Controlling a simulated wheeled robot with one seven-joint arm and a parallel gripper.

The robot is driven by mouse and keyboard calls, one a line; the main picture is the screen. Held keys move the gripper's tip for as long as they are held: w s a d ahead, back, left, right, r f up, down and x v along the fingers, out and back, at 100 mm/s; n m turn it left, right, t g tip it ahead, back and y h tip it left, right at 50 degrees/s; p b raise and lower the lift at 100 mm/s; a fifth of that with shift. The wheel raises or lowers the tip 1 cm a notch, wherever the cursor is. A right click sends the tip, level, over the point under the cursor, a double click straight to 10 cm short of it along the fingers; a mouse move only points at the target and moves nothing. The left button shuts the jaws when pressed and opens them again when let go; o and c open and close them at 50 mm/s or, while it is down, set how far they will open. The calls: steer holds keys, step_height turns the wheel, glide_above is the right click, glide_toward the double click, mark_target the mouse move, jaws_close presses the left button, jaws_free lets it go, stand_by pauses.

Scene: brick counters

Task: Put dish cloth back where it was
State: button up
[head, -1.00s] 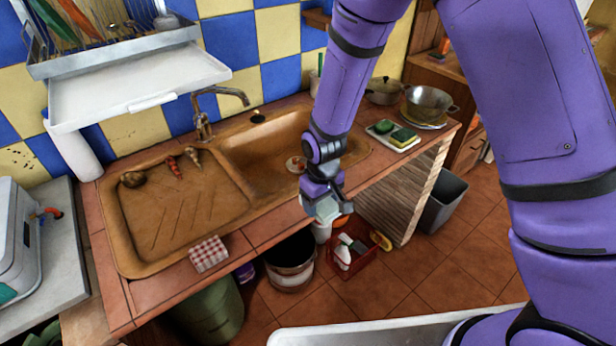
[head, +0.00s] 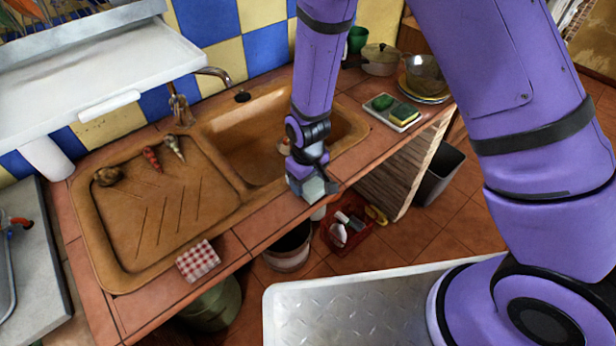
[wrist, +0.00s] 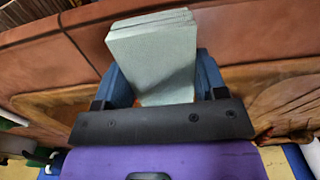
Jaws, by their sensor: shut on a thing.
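My gripper (head: 318,186) is shut on a pale grey-green folded cloth (wrist: 155,60), which looks like the dish cloth. Its layered edge shows in the wrist view, between the blue fingers. In the head view the cloth (head: 314,190) is small and partly hidden by my gripper. It appears over the counter's front edge, just in front of the sink basin (head: 262,150). I cannot tell whether it touches the tiles. A red-and-white checked cloth (head: 198,260) hangs over the counter edge further left.
A tray (head: 392,113) with sponges lies on the counter's right part, near a metal colander (head: 424,76) and a lidded pot (head: 380,59). Below stand a bucket (head: 287,252) and a red crate (head: 347,235). The drainboard's front part is clear.

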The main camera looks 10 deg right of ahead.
steer(key=shift+f, duration=0.2)
steer(key=o, duration=1)
steer(key=shift+f, duration=0.1)
step_height(320, 180, up, 13)
steer(key=s+d+r+m+t+y, duration=0.1)
steer(key=s+d+r+m, duration=0.1)
steer(key=d+r, duration=0.65)
steer(key=s+d+r+m+t, duration=0.1)
steer(key=d+r, duration=0.4)
steer(key=r, duration=0.6)
steer(key=s+d+r+m+t, duration=0.1)
steer(key=s+d+r, duration=0.2)
steer(key=s, duration=0.2)
steer(key=s+d+r+m+t, duration=0.1)
steer(key=s+d+r, duration=0.3)
steer(key=s, duration=0.1)
steer(key=s+d+r+m+t+h, duration=0.1)
steer(key=s+d+r, duration=0.2)
steer(key=s+d, duration=0.1)
steer(key=shift+s+r+m, duration=0.25)
steer(key=shift+s+m, duration=0.15)
steer(key=shift+s, duration=0.3)
